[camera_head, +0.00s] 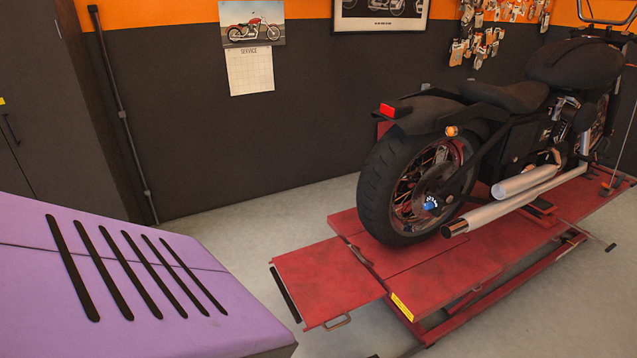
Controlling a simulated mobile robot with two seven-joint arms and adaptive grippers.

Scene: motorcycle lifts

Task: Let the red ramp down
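The red ramp (325,283) is a flat plate at the near left end of the red motorcycle lift (450,275). It sticks out to the left and looks about level with the deck. Its outer end has a dark edge strip (286,294). A small metal handle (337,322) is on its near side. I cannot tell whether its outer end touches the floor. A black motorcycle (480,130) stands upright on the lift, its rear wheel just beyond the ramp. Neither of my grippers is in view.
A purple sloped panel (110,275) with several black strips fills the lower left. Grey floor (240,225) is clear between it and the red lift. A dark cabinet (60,110) stands at the left, against the dark wall (250,130).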

